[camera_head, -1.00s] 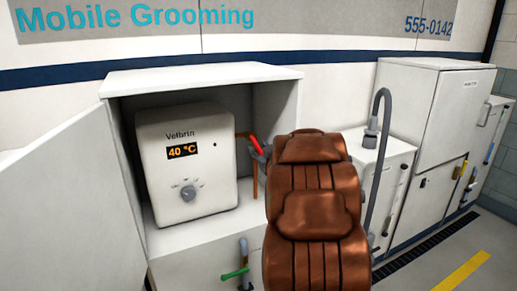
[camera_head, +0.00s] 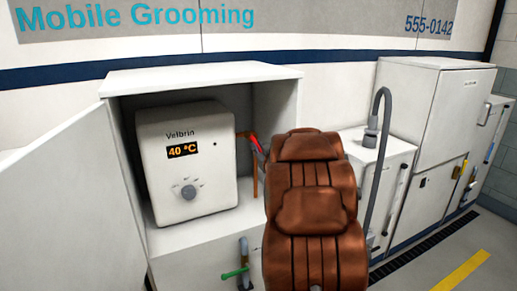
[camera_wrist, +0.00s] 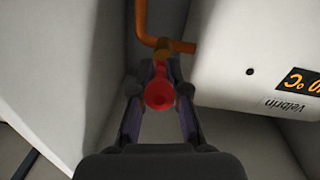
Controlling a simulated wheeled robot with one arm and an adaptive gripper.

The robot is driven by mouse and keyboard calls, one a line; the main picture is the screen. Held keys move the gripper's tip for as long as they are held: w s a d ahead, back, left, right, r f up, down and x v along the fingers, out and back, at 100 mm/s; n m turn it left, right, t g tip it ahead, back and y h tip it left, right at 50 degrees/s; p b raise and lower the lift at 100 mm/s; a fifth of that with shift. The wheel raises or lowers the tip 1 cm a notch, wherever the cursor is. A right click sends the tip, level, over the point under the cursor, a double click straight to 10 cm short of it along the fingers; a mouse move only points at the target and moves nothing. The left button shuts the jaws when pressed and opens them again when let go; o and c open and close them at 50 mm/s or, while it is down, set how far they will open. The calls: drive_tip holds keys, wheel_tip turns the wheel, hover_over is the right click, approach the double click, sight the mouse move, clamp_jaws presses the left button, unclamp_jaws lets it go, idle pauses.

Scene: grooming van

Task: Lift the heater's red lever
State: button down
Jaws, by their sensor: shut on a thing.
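The heater (camera_head: 187,160) is a white box with a 40 °C display, standing in an open cabinet; part of it shows upside down in the wrist view (camera_wrist: 262,55). Its red lever (camera_wrist: 159,94) is on a brass valve (camera_wrist: 163,50) on the copper pipe beside the heater. In the head view the lever (camera_head: 254,142) is a small red piece, partly hidden by my arm. My gripper (camera_wrist: 160,105) is shut on the lever, one finger on each side of it. In the head view my arm hides most of the gripper.
The cabinet (camera_head: 200,78) encloses the heater closely, with its door (camera_head: 75,190) swung open at the left. A green-handled tap (camera_head: 235,273) is below. A white unit with a grey hose (camera_head: 383,130) stands to the right.

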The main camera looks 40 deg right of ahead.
drive_tip(key=shift+r, duration=0.1)
idle(0.3)
drive_tip(key=shift+r+g+p, duration=0.4)
drive_tip(key=shift+p, duration=0.85)
drive_tip(key=p, duration=0.2)
drive_tip(key=shift+r+g+y+p, duration=0.2)
drive_tip(key=shift+g+y+p, duration=0.1)
drive_tip(key=shift+g+p, duration=0.1)
drive_tip(key=shift+p, duration=0.3)
drive_tip(key=shift+g+p, duration=0.3)
drive_tip(key=shift+p, duration=0.1)
drive_tip(key=shift+s+f, duration=0.1)
drive_tip(key=shift+f, duration=0.05)
drive_tip(key=c, duration=1.2)
unclamp_jaws()
